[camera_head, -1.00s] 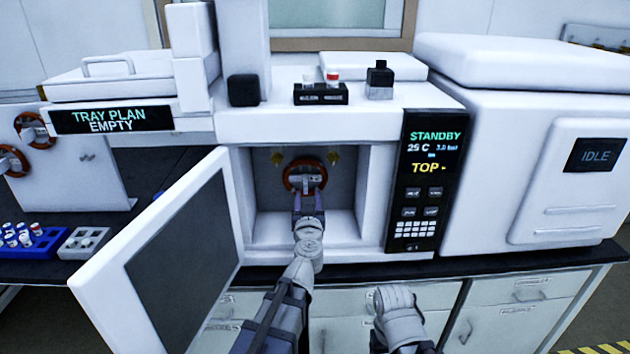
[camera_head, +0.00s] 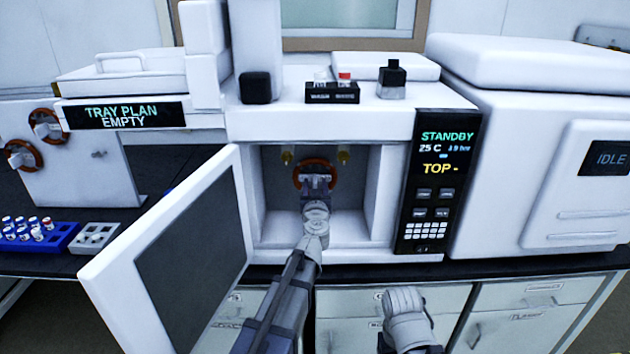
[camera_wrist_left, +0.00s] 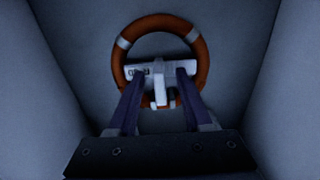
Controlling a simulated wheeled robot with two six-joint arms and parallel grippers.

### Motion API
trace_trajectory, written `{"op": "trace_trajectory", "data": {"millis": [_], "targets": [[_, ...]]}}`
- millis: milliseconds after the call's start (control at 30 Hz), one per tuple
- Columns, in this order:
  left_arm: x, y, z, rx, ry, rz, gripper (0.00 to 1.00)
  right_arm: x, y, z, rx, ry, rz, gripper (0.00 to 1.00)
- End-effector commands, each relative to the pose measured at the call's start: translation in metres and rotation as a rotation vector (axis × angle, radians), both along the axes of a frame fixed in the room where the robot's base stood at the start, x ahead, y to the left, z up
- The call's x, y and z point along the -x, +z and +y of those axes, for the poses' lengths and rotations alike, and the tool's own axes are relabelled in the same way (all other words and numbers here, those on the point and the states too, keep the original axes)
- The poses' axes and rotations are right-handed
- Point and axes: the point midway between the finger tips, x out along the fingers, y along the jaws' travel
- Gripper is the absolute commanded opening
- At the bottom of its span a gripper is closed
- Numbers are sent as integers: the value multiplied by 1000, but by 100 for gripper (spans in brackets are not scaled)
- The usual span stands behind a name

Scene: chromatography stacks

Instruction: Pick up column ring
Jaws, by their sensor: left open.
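The column ring (camera_head: 299,177) is an orange-brown ring hanging at the back of the open oven chamber. In the left wrist view the ring (camera_wrist_left: 203,60) shows pale clips and a white crossbar (camera_wrist_left: 158,72) with a tab at its middle. My left gripper (camera_head: 316,180) reaches into the chamber and covers the lower part of the ring in the head view. In the left wrist view the open gripper (camera_wrist_left: 160,73) has one finger on each side of the tab, over the crossbar. I cannot tell whether they touch. My right gripper is out of view; part of its arm shows.
The oven door (camera_head: 170,255) stands open at the left. Other rings (camera_head: 22,156) hang on a stand at the far left, behind a blue vial rack (camera_head: 55,238).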

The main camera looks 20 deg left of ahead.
Motion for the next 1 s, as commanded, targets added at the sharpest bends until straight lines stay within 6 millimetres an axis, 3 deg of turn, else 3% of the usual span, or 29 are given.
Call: {"op": "trace_trajectory", "data": {"millis": [67, 267, 700, 1000], "targets": [[-8, 0, 2, 0, 0, 0, 50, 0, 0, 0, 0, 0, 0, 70], [-7, 0, 2, 0, 0, 0, 50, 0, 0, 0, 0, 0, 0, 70], [-7, 0, 2, 0, 0, 0, 0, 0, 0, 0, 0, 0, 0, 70], [-7, 0, 2, 0, 0, 0, 0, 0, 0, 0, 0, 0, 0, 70]]}}
